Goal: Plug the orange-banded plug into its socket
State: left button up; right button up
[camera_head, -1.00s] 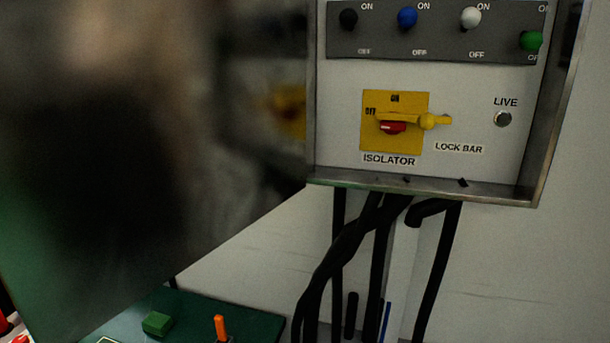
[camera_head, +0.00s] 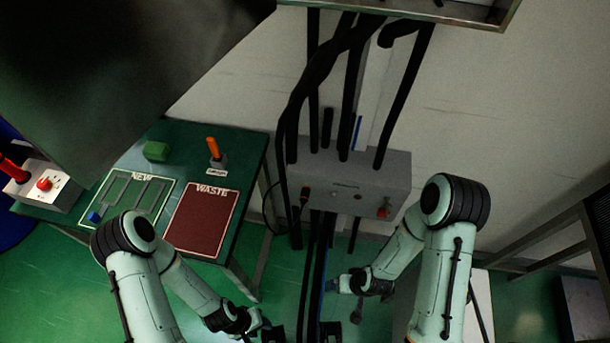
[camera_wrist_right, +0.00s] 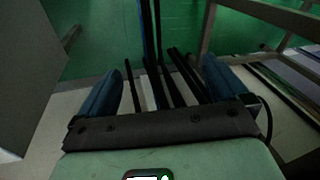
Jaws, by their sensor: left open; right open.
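A grey box (camera_head: 350,180) with small round fittings on its front sits low on the wall in the head view. A small reddish fitting (camera_head: 305,194) is at its left, beside a thin looping black cable. I cannot tell whether it is the orange-banded plug, and I cannot make out the plug's socket. My left gripper (camera_head: 264,331) is open, low in the head view, below and left of the box. My right gripper (camera_head: 338,287) is below the box. In the right wrist view its two blue fingers (camera_wrist_right: 160,78) are wide apart with nothing gripped.
Thick black cables (camera_head: 345,90) run down the wall into the box, and more hang below it. A green table (camera_head: 252,160) at left bears a red WASTE mat (camera_head: 202,220), a NEW mat (camera_head: 168,187) and an orange-handled item (camera_head: 213,150). A dark blurred shape covers the upper left.

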jog(key=w+a+r+n+t+b, duration=0.1)
jog(key=w+a+r+n+t, duration=0.2)
jog(key=w+r, duration=0.6)
jog(key=w+a+r+n+t+b, duration=0.1)
jog(key=w+r+n+t, duration=0.1)
jog(key=w+r+t, duration=0.65)
pick_arm(q)
notch_tip(320, 180, down, 6)
jog(key=s+b, duration=0.2)
jog(key=b, duration=0.1)
jog(key=shift+f+b, duration=0.2)
jog(key=shift+b, duration=0.1)
pick_arm(e)
jog(key=w+a+f+g, duration=0.2)
jog(key=w+f+g, duration=0.1)
jog(key=w, duration=0.3)
jog(key=shift+a+f+g+y, duration=0.35)
jog(key=shift+a+f+y, duration=0.05)
jog(key=shift+f, duration=0.1)
pick_arm(q)
jog(key=shift+s, duration=0.1)
pick_arm(e)
jog(key=shift+s, duration=0.1)
